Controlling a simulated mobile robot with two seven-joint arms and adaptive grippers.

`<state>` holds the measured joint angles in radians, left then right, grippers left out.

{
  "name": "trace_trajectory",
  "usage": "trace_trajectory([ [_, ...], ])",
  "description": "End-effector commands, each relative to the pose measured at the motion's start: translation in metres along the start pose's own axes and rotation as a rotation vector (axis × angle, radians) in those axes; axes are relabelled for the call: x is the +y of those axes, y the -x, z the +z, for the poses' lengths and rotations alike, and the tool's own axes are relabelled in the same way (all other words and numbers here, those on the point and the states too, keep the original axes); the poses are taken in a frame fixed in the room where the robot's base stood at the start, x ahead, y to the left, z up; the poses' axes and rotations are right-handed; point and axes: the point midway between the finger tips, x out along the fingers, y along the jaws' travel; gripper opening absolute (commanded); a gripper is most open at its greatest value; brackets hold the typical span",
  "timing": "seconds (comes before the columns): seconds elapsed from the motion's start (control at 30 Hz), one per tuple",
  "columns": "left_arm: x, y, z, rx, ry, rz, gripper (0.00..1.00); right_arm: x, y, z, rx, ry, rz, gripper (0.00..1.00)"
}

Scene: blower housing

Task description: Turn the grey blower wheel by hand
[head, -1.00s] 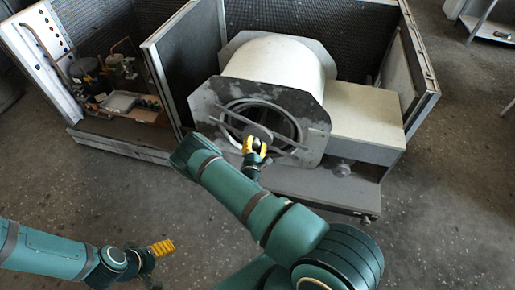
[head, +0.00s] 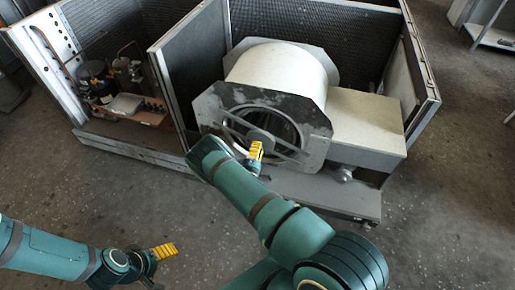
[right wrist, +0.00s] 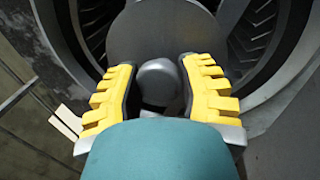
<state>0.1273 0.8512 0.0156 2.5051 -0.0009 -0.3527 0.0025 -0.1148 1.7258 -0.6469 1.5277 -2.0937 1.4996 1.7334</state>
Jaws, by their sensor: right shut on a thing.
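The grey blower wheel (head: 285,128) sits in the round opening of the blower housing (head: 275,80), behind crossing bars. Its round hub shows at the middle of the opening. In the right wrist view the wheel's dark vanes (right wrist: 255,40) show around a grey disc (right wrist: 165,30) with a rounded knob (right wrist: 158,82). My right gripper (head: 256,150) is at the hub. Its yellow fingers (right wrist: 160,92) stand on both sides of the knob, shut on it. My left gripper (head: 164,251) is low at the left, away from the housing; only one yellow finger shows clearly.
The cabinet (head: 172,80) surrounds the housing with metal panels. A pale box (head: 365,125) stands right of the housing. Pipes and a compressor (head: 125,72) fill the left bay. A metal shelf (head: 495,38) stands far right. The concrete floor in front is clear.

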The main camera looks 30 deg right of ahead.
Motion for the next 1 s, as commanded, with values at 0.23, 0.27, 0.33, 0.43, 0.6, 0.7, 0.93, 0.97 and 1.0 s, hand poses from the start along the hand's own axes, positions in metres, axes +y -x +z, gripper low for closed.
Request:
trace_trajectory([
  [0.23, 0.0008, 0.002, 0.0003, -0.001, 0.0, 0.0, 0.74, 0.0003, -0.001, 0.0017, -0.025, -0.137, 0.002, 0.0],
  [0.27, 0.0008, 0.0022, 0.0003, -0.001, 0.0, 0.0, 0.74, 0.0002, -0.001, 0.0017, -0.027, -0.149, 0.002, 0.0],
  [0.33, 0.0009, 0.0024, 0.0003, -0.001, 0.0, 0.0, 0.74, 0.0001, -0.001, 0.0019, -0.031, -0.171, 0.002, 0.0],
  [0.43, 0.001, 0.0026, 0.0004, -0.002, 0.0, 0.0, 0.74, -0.0001, -0.001, 0.0021, -0.035, -0.194, 0.002, 0.0],
  [0.6, 0.001, 0.0027, 0.0004, -0.002, 0.0, 0.0, 0.74, -0.0003, -0.0009, 0.0024, -0.038, -0.214, 0.001, 0.0],
  [0.7, 0.001, 0.0027, 0.0004, -0.002, 0.0, 0.0, 0.74, -0.0004, -0.0009, 0.0025, -0.039, -0.216, 0.001, 0.0],
  [0.93, 0.001, 0.0027, 0.0004, -0.002, 0.0, 0.0, 0.74, -0.0006, -0.0009, 0.0028, -0.039, -0.215, 0.001, 0.0],
  [0.97, 0.001, 0.0027, 0.0003, -0.001, 0.0, 0.0, 0.74, -0.0006, -0.0009, 0.0028, -0.039, -0.215, 0.001, 0.0],
  [1.0, 0.001, 0.0027, 0.0003, -0.001, 0.0, 0.0, 0.74, -0.0006, -0.0009, 0.0029, -0.039, -0.214, 0.001, 0.52],
])
